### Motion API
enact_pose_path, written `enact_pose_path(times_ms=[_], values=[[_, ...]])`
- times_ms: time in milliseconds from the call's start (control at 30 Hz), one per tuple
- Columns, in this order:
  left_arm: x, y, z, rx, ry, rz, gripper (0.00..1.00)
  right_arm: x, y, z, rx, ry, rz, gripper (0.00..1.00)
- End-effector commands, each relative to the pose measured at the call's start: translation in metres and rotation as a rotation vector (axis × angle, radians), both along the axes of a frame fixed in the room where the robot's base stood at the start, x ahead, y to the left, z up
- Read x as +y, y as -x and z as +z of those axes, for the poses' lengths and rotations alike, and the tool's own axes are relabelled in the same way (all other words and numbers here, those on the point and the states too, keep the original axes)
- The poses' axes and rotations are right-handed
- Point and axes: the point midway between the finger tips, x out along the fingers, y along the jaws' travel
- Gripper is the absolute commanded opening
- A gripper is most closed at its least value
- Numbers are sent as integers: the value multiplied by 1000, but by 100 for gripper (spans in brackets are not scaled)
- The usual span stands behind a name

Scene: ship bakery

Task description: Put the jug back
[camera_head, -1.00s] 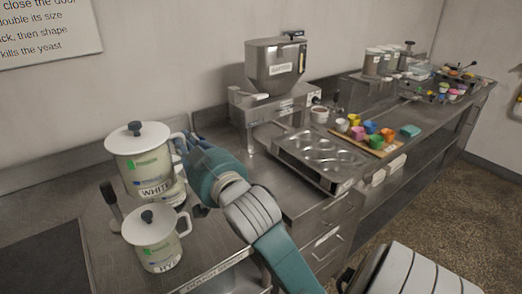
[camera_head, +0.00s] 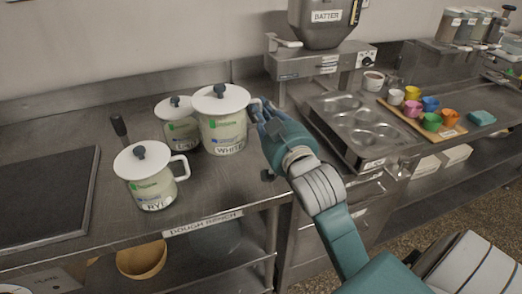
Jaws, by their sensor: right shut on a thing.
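The jug labelled WHITE (camera_head: 222,125), cream with a white lid and black knob, is in the middle of the head view. My right gripper (camera_head: 264,112) is shut on its handle at the jug's right side. The jug is upright; I cannot tell whether its base touches the bench. A second jug (camera_head: 178,127) stands just left of and behind it, its label partly hidden. The jug labelled RYE (camera_head: 150,180) stands nearer the front left. My left gripper is not in view.
The steel dough bench (camera_head: 90,130) carries the jugs, with a dark mat (camera_head: 45,195) at left. A batter dispenser (camera_head: 325,50), muffin tin (camera_head: 355,125) and coloured cups on a board (camera_head: 425,122) are at right. A wooden bowl (camera_head: 141,260) sits on the shelf below.

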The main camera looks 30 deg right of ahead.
Motion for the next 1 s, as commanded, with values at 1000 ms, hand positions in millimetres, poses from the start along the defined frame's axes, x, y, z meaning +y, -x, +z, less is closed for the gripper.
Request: enact_pose_path(times_ms=[1000], values=[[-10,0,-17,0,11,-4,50,1,0,-105,-9,-1,2,0]])
